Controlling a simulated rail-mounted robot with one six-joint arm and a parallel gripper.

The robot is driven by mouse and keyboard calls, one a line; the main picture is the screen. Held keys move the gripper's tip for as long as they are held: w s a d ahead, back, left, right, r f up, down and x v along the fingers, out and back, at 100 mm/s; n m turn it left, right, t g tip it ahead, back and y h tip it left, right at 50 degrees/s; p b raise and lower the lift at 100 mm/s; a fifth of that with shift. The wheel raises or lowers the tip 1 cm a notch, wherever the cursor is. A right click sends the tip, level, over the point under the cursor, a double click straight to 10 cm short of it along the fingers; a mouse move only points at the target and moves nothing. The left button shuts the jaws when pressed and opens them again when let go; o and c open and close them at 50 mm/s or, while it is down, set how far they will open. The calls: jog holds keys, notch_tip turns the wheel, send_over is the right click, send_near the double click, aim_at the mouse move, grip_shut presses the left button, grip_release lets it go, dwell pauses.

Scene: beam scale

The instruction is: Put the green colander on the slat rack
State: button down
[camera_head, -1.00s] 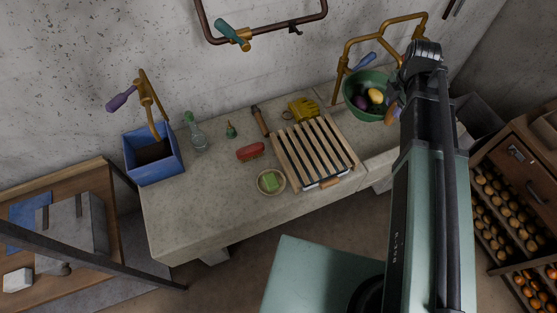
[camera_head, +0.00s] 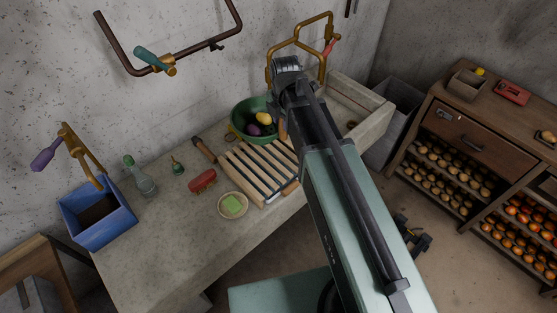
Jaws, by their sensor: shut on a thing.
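The green colander (camera_head: 243,112) is a round bowl at the far side of the slat rack, holding a yellow item and dark purple items. It overlaps the rack's back edge in this view; I cannot tell how high it is above the counter. My gripper (camera_head: 279,112) is at the colander's right side, shut on it, with its fingers mostly hidden by my arm. The slat rack (camera_head: 254,176) has pale wooden slats with dark gaps. Its visible top is bare, and my arm hides part of its right side.
A soap dish (camera_head: 244,209) with green soap, a red brush (camera_head: 202,181), a brown-handled tool (camera_head: 203,148) and bottles (camera_head: 145,183) lie left of the rack. A blue bin (camera_head: 97,222) stands at the counter's left end.

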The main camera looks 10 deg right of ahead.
notch_tip(320, 180, down, 13)
jog(key=b, duration=1)
jog(key=shift+f+b, duration=0.2)
jog(key=shift+b, duration=0.2)
jog(key=c, duration=0.8)
grip_release()
